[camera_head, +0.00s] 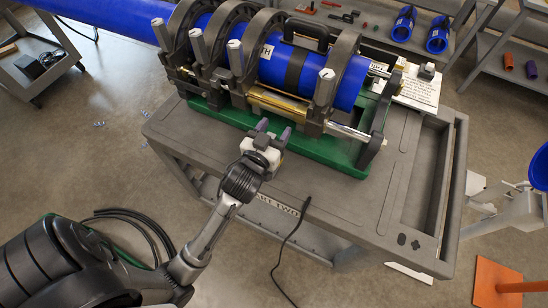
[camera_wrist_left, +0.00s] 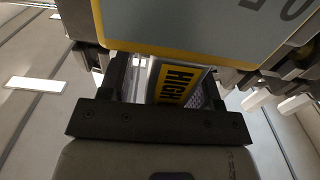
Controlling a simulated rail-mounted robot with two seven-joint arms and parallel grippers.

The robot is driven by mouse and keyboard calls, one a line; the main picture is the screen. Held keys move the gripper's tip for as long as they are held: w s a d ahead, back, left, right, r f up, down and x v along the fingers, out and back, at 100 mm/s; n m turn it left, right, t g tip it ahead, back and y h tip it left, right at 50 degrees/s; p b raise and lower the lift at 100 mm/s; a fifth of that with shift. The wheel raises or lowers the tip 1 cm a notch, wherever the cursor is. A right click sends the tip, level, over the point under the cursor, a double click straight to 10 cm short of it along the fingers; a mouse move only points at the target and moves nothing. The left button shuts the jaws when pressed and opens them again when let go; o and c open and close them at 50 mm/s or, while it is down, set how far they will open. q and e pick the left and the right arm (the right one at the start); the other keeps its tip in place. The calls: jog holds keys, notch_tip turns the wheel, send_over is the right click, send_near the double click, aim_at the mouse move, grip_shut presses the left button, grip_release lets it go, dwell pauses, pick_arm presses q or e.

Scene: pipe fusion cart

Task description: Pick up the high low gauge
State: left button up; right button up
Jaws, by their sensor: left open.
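A part with a yellow label reading HIGH (camera_wrist_left: 176,85), which looks like the high low gauge, shows in the left wrist view between my left gripper's fingers. I cannot tell whether either finger touches it. In the head view the gauge cannot be made out clearly at the gripper. My right gripper is in neither view.
The fusion machine's dark clamps (camera_head: 241,50) hold a large blue pipe (camera_head: 283,70) just beyond my left gripper. The grey cart top (camera_head: 345,190) is clear to the right of it. A black cable (camera_head: 287,240) hangs over the front edge. A manual (camera_head: 418,92) lies behind right.

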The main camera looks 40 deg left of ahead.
pick_arm(q)
jog(key=shift+s+f, duration=0.1)
jog(key=shift+s, duration=0.15)
jog(key=shift+c, duration=0.3)
grip_shut()
